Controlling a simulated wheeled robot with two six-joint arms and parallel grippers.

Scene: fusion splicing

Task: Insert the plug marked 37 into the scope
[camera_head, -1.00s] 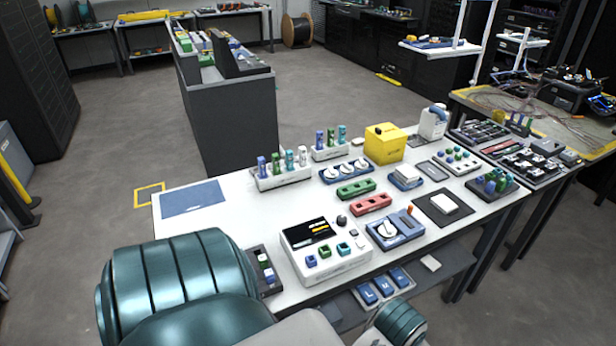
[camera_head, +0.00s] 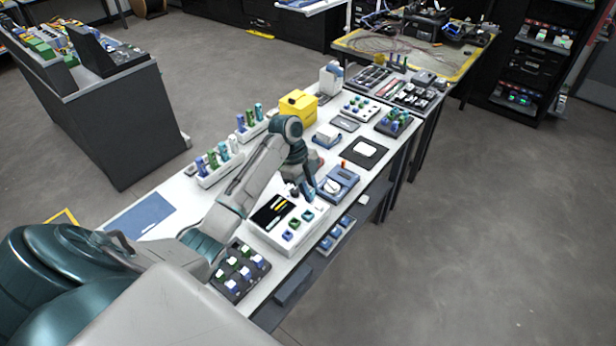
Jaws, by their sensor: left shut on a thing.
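The scope (camera_head: 262,238) is a white box with a dark screen showing yellow and white, in the middle front of the white table. Blue and green sockets or plugs (camera_head: 292,225) show on its front face. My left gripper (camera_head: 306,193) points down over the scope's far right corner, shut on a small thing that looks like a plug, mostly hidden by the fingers. Several plugs with white, blue and green parts stand in a dark tray (camera_head: 223,286) left of the scope. The number 37 cannot be read on any plug. My right gripper is out of view.
A blue device with a white dial (camera_head: 345,176) stands close right of the gripper. White racks of coloured tubes (camera_head: 205,181), a yellow box (camera_head: 290,108) and a black mat (camera_head: 379,145) are farther back. A blue mat (camera_head: 140,216) lies at the left.

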